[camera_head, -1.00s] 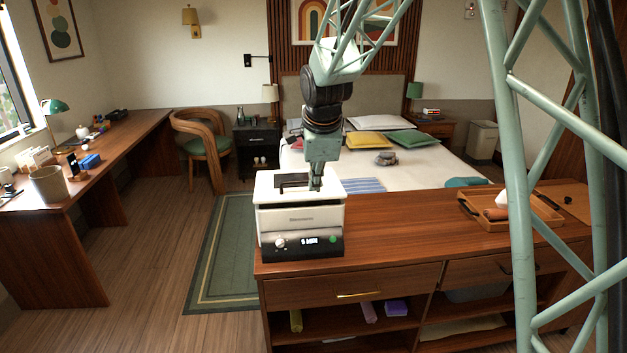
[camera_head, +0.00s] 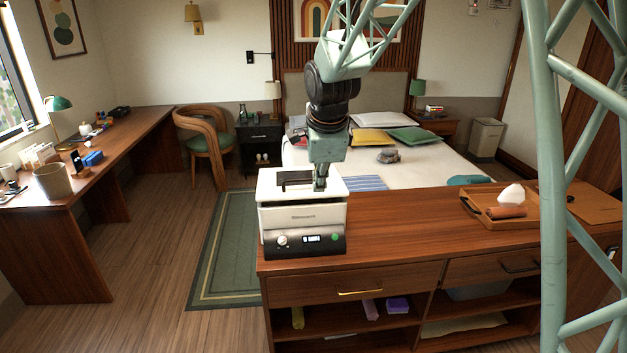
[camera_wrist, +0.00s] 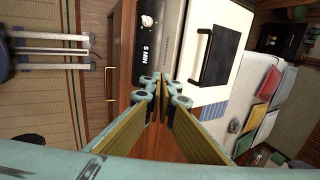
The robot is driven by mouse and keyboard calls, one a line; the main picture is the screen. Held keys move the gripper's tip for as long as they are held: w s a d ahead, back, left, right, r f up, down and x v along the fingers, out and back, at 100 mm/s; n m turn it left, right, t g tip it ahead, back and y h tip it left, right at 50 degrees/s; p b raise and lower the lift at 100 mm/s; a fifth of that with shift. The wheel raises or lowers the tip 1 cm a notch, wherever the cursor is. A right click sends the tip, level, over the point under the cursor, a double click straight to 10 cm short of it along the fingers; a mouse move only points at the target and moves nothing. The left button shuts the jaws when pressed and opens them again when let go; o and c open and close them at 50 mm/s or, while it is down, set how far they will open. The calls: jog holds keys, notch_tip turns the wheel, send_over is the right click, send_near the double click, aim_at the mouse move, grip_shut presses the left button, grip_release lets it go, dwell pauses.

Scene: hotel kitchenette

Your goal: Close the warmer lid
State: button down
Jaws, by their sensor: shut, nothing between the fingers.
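The warmer (camera_head: 303,218) is a white box with a black control panel on the front left of the wooden counter. Its white lid (camera_head: 274,194) lies flat or nearly flat over the body; a thin dark seam runs below it, and I cannot tell whether it is fully seated. A black handle (camera_head: 295,178) is on the lid top, and it shows in the wrist view (camera_wrist: 219,53). My gripper (camera_head: 320,188) is shut and empty, pointing down over the right part of the lid. In the wrist view my fingertips (camera_wrist: 162,84) are beside the warmer's edge. Contact is not clear.
A wooden tray (camera_head: 478,214) with a white object and a brown roll stands on the right of the counter (camera_head: 400,228). The counter between warmer and tray is clear. The bed (camera_head: 428,168) is behind, and a green rug (camera_head: 222,250) lies on the left.

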jog(key=w+a+r+g+p, duration=0.4)
jog(key=w+r+p, duration=0.7)
jog(key=p, duration=1.4)
jog(key=shift+w+a+r+p, duration=0.15)
jog(key=shift+a+r+p, duration=0.2)
jog(key=shift+a, duration=0.2)
jog(key=shift+f, duration=0.3)
jog(key=shift+w+a+f+p, duration=0.1)
jog(key=shift+w+f+p, duration=0.25)
jog(key=shift+f, duration=1.9)
jog(key=shift+w+a+f+p, duration=0.15)
jog(key=shift+f+p, duration=0.4)
jog(key=shift+f, duration=1.7)
jog(key=shift+w+a+f+p, duration=0.1)
jog(key=shift+w+f+p, duration=0.25)
jog(key=shift+f, duration=1.9)
jog(key=shift+s, duration=0.1)
jog(key=shift+d+f, duration=0.1)
